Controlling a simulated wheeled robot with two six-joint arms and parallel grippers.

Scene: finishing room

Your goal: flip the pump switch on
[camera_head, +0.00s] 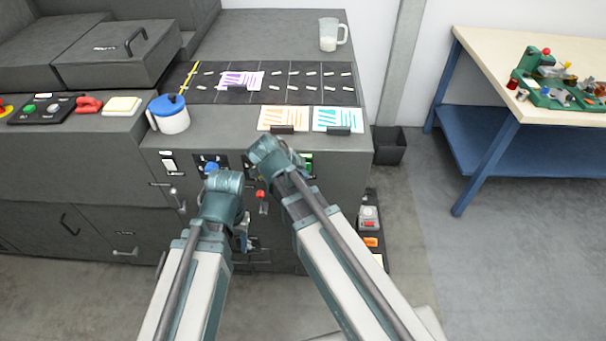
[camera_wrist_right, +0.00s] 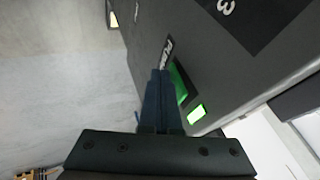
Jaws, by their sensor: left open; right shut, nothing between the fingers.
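A green part (camera_wrist_right: 179,84) is set in the dark front of the cabinet in the right wrist view, with a bright green rectangle (camera_wrist_right: 196,113) beside it.
The cabinet front also carries a blue knob (camera_head: 211,167), a red-tipped lever (camera_head: 261,195) and a white switch plate (camera_head: 168,162). A blue-lidded jug (camera_head: 169,118) and print cards (camera_head: 283,118) sit on top. A dark bin (camera_head: 389,147) and blue-framed table (camera_head: 480,125) stand right.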

